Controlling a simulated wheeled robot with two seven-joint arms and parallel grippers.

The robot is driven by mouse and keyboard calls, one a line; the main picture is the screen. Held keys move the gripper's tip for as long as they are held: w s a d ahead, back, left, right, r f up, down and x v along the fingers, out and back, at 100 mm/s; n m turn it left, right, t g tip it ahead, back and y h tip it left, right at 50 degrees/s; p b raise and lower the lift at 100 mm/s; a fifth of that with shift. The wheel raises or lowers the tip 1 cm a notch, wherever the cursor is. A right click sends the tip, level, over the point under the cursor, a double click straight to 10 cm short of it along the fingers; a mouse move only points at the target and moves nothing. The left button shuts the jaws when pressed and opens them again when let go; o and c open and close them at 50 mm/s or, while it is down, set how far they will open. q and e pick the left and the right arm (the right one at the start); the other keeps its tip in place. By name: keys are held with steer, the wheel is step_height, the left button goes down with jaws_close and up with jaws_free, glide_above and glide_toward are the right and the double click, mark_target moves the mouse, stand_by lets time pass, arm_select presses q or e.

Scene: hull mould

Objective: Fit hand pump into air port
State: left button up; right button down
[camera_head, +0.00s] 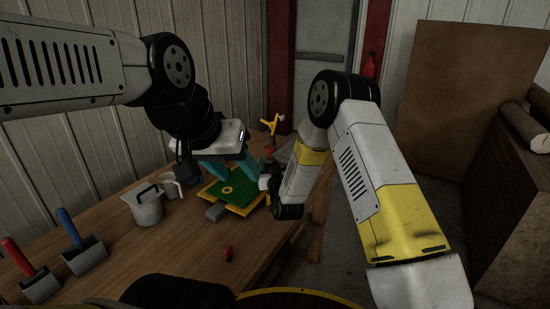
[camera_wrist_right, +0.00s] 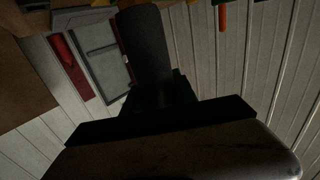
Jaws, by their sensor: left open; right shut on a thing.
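A green mould panel (camera_head: 218,192) with a yellow rim lies on the wooden bench, and a yellow ring (camera_head: 227,189), perhaps the air port, sits on it. My left gripper (camera_head: 232,168) has teal fingers, spread apart and empty above the panel's far part. My right gripper (camera_head: 266,181) is at the panel's right edge, mostly hidden by its wrist. In the right wrist view a dark cylinder (camera_wrist_right: 147,45) stands out from the gripper, shut on it; it may be the hand pump. A yellow-topped tool (camera_head: 270,123) shows behind the right gripper; I cannot tell whether it belongs to the held thing.
A grey jug (camera_head: 147,209) stands left of the panel. A red-handled scoop (camera_head: 38,285) and a blue-handled scoop (camera_head: 85,256) are at the bench's left. A small red piece (camera_head: 228,254) lies in front. The bench (camera_head: 185,250) is bare around it.

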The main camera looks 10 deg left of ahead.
steer(key=shift+f, duration=0.95)
steer(key=c, duration=0.9)
jaws_free()
steer(key=shift+s, duration=0.1)
steer(key=v, duration=0.7)
steer(key=shift+s, duration=0.3)
steer(key=shift+d, duration=0.15)
